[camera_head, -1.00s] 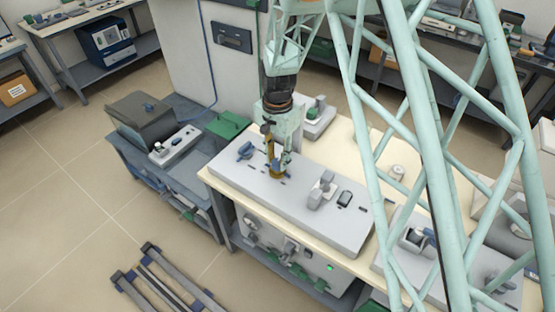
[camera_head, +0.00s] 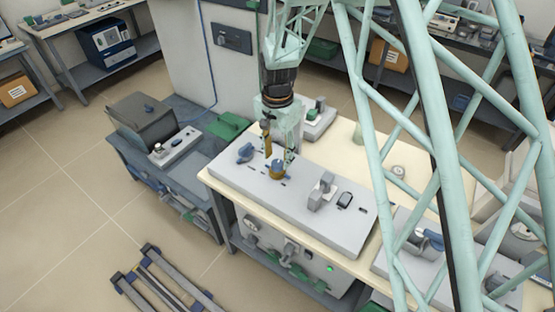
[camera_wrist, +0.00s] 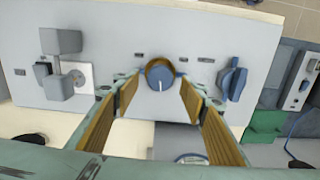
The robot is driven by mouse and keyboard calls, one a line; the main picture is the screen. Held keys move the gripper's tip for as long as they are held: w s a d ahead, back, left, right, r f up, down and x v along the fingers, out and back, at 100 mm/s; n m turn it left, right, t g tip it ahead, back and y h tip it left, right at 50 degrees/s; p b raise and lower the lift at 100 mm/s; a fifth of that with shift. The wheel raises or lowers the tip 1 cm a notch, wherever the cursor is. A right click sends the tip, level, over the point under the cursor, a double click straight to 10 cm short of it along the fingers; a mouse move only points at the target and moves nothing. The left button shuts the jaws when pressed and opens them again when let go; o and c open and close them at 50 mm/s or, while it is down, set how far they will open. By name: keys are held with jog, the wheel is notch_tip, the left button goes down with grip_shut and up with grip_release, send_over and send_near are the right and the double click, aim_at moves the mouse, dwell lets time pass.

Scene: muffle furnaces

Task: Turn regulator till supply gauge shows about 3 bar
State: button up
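The regulator knob (camera_head: 277,172) is a round blue knob with a brass-coloured base on the grey panel top. In the wrist view the knob (camera_wrist: 160,77) carries a white mark pointing toward the bottom of the picture. My gripper (camera_head: 278,155) is above the knob. In the wrist view my gripper (camera_wrist: 160,96) is open, its brown-padded fingers apart to the left and right of the knob, with nothing held. A round gauge (camera_wrist: 191,158) is cut off at the bottom of the wrist view; I cannot read it. Which gauge shows supply pressure is unclear.
A blue lever handle (camera_wrist: 232,80) stands right of the knob in the wrist view, and a grey block fitting (camera_wrist: 62,70) stands to the left. The cabinet front (camera_head: 290,250) has green handles and a green light. A grey side bench (camera_head: 175,160) stands at left.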

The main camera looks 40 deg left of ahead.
aim_at(278, 163)
notch_tip(278, 163, up, 10)
jog(key=shift+f, duration=0.15)
dwell(0.4)
